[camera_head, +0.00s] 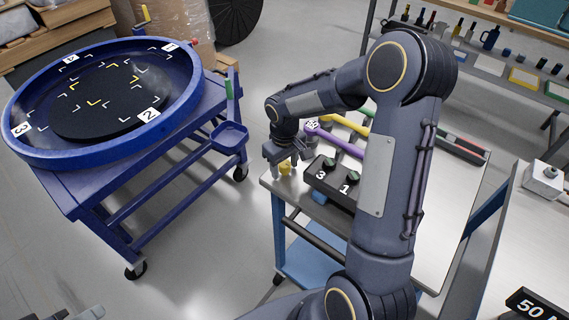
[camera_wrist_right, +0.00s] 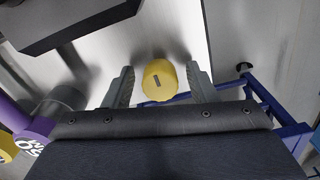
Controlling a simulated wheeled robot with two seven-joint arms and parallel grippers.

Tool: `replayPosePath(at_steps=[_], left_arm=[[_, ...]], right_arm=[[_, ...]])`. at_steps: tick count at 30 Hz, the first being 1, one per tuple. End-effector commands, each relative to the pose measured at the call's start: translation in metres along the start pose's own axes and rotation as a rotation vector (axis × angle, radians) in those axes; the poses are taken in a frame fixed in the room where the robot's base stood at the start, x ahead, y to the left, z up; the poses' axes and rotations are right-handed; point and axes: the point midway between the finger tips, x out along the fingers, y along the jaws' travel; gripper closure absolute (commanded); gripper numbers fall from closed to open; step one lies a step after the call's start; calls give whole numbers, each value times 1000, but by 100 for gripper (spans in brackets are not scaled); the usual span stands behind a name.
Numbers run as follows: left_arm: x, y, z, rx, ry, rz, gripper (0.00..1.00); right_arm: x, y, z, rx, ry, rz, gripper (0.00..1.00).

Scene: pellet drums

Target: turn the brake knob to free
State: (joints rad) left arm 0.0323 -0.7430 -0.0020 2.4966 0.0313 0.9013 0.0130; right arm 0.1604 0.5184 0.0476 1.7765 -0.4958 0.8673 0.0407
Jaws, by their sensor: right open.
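The yellow brake knob (camera_head: 285,169) stands at the near left corner of the grey-topped cart. In the right wrist view the round knob (camera_wrist_right: 159,82) shows a short dark mark on its face. My right gripper (camera_head: 281,162) is over it, pointing down. In the wrist view its open fingers (camera_wrist_right: 159,76) stand on either side of the knob, with a visible gap on each side. A small grey part at the bottom left edge of the head view looks like my left gripper (camera_head: 78,313); its fingers cannot be made out.
A dark block with knobs marked 3 and 1 (camera_head: 331,184) lies right of the brake knob. Purple (camera_head: 335,143) and yellow (camera_head: 348,125) handled tools lie behind it. A blue cart with a round blue tray (camera_head: 100,160) stands at left, across open floor.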

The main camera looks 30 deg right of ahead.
Motion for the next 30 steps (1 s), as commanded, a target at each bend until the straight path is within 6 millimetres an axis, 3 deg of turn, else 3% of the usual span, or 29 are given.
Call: replayPosePath(at_steps=[7,18,30], left_arm=[[0,0,0,0,0,0,64],[0,0,0,0,0,0,64],[8,-4,4,0,0,0,64]], right_arm=[[1,0,0,0,0,0,48],[1,0,0,0,0,0,93],[2,0,-1,93,2,1,93]])
